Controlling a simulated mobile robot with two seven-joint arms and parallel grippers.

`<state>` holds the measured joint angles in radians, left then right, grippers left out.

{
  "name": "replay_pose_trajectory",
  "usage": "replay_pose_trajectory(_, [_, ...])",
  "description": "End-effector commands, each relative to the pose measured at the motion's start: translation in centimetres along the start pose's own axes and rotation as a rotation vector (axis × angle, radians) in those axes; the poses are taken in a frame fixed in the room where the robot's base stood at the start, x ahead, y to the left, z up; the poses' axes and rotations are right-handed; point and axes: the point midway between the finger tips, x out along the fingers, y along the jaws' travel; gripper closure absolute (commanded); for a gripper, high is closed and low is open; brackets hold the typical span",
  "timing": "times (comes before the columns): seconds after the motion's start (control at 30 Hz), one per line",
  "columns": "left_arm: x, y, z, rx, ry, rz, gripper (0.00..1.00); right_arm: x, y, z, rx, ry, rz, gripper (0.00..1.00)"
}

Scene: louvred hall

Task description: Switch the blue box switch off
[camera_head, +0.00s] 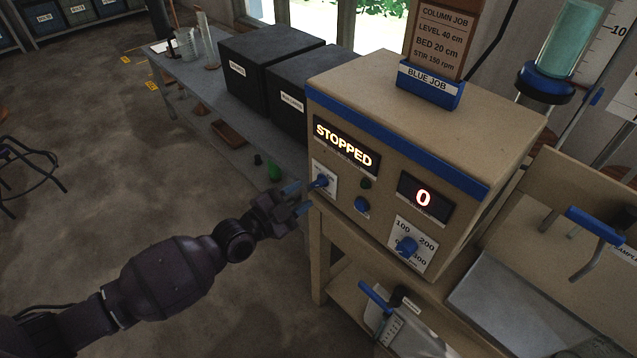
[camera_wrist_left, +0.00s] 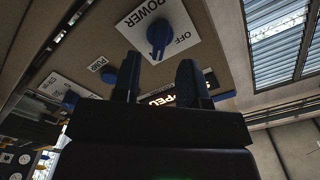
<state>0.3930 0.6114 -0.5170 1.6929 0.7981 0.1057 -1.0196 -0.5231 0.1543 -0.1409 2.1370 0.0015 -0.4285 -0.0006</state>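The blue box (camera_head: 425,130) is a beige cabinet with a blue band and a "BLUE JOB" card holder on top. Its blue power switch (camera_head: 322,181) sits on a white plate at the left of the front panel. In the left wrist view the switch (camera_wrist_left: 158,36) is a blue knob between the words POWER and OFF; I cannot tell which setting it points to. My left gripper (camera_head: 298,199) is just in front of the switch. Its two fingers (camera_wrist_left: 159,72) are apart with nothing between them, short of the knob. My right gripper is not in view.
The display (camera_head: 342,146) reads STOPPED and the other display (camera_head: 423,198) reads 0. A blue pump knob (camera_head: 362,204) and a speed dial (camera_head: 407,246) are close by. Black boxes (camera_head: 270,75) stand on the bench behind. A metal tray (camera_head: 530,305) lies at right.

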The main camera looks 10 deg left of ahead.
Motion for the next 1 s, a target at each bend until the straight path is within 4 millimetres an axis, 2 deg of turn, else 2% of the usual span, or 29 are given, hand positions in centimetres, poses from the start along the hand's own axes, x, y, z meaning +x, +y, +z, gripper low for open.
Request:
replay_pose_trajectory(0.33, [4.0,0.2,0.2,-0.003,-0.001,0.001,0.61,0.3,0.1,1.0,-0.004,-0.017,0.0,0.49])
replay_pose_trajectory(0.53, [4.0,-0.1,0.0,0.0,-0.001,0.0,0.61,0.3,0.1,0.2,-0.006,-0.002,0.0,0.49])
replay_pose_trajectory(0.9, [4.6,0.0,0.0,0.0,-0.001,0.0,0.61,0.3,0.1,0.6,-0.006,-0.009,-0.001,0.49])
replay_pose_trajectory(0.93, [4.6,0.0,0.0,0.0,-0.001,0.0,0.62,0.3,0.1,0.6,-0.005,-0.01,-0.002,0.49])
replay_pose_trajectory(1.0, [4.6,0.0,0.0,0.0,-0.001,0.0,0.73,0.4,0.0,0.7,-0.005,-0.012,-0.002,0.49])
